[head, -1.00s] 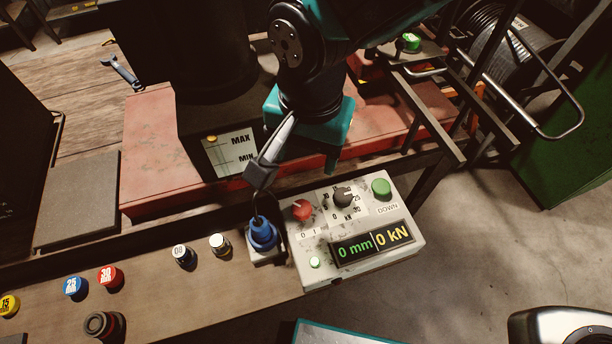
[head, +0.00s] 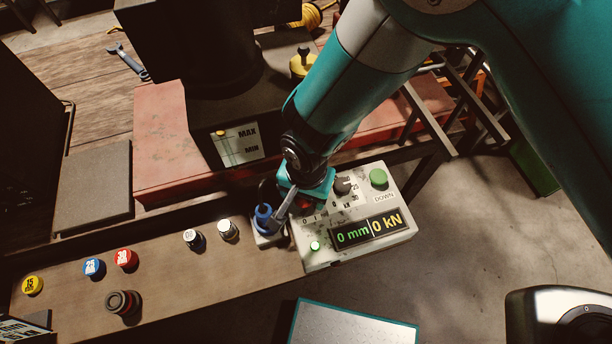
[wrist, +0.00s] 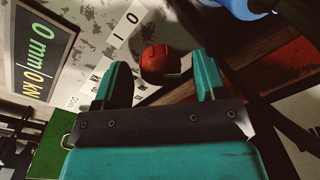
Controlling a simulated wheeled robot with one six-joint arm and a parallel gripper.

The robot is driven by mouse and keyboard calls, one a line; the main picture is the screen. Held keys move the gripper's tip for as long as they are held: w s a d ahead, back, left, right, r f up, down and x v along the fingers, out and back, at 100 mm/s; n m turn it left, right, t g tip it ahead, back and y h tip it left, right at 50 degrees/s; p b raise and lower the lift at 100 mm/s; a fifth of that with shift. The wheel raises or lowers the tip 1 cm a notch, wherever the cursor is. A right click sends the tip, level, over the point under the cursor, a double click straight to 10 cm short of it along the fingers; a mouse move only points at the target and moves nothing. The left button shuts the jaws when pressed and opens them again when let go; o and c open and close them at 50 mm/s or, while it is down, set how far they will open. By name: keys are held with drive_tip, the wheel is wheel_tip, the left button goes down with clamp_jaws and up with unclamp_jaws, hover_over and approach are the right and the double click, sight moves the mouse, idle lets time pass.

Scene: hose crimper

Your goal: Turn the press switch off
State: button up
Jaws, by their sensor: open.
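The red rotary switch (head: 304,203) sits on the upper left of the pale, worn control box (head: 341,252), above a strip marked 0 and I. My gripper in the head view (head: 309,187) is over it and hides most of it. In the wrist view the red switch (wrist: 160,63) lies ahead of and between the two teal fingertips (wrist: 163,76), which are open and appear apart from it. Which mark the switch points to is not clear. A small green lamp (head: 314,246) glows, and the display (head: 369,231) reads 0 mm and 0 kN.
A blue plug (head: 263,217) stands just left of the switch. A dark dial (head: 343,186) and a green DOWN button (head: 379,177) are to its right. Several coloured caps, one of them blue (head: 94,268), stand on the wooden bench (head: 190,290).

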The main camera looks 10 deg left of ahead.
drive_tip(key=shift+f, duration=0.15)
drive_tip(key=c, duration=0.9)
